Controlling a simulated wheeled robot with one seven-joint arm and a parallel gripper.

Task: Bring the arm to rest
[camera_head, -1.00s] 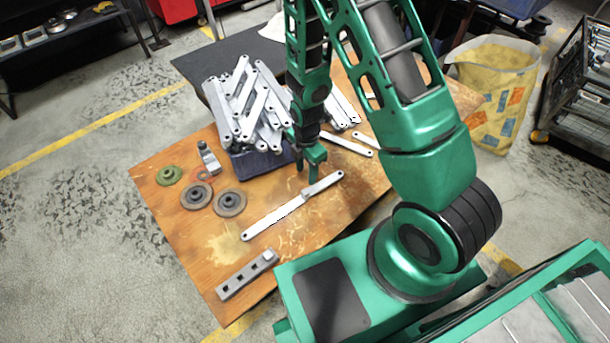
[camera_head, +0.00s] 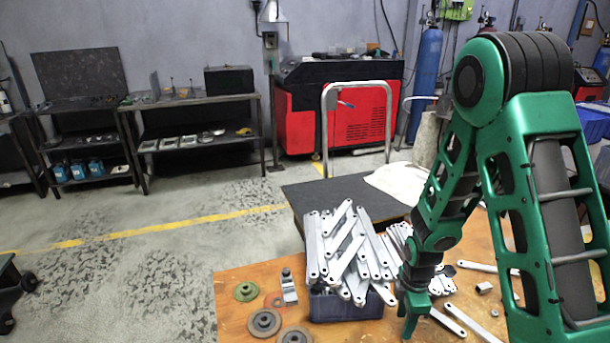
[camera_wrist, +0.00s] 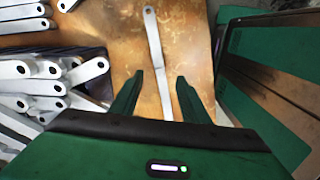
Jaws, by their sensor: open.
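My green arm (camera_head: 465,175) shows on the right of the head view, reaching down over the wooden table. My gripper (camera_head: 411,325) hangs over the table, right of a dark blue bin (camera_head: 340,309) heaped with galvanized brackets (camera_head: 350,250). In the wrist view my gripper (camera_wrist: 158,82) has its two fingers apart, with nothing held between them. A long flat bracket (camera_wrist: 157,55) lies on the wooden table (camera_wrist: 125,50) beyond and between the fingers in that picture. I cannot tell how high the fingers are above it.
Round discs (camera_head: 264,323) and a small metal fitting (camera_head: 289,287) lie left of the bin. Loose brackets (camera_head: 468,322) lie right of my gripper. A dark mat (camera_head: 345,200) is behind the bin. A red machine (camera_head: 345,110) and shelves (camera_head: 190,110) stand far back.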

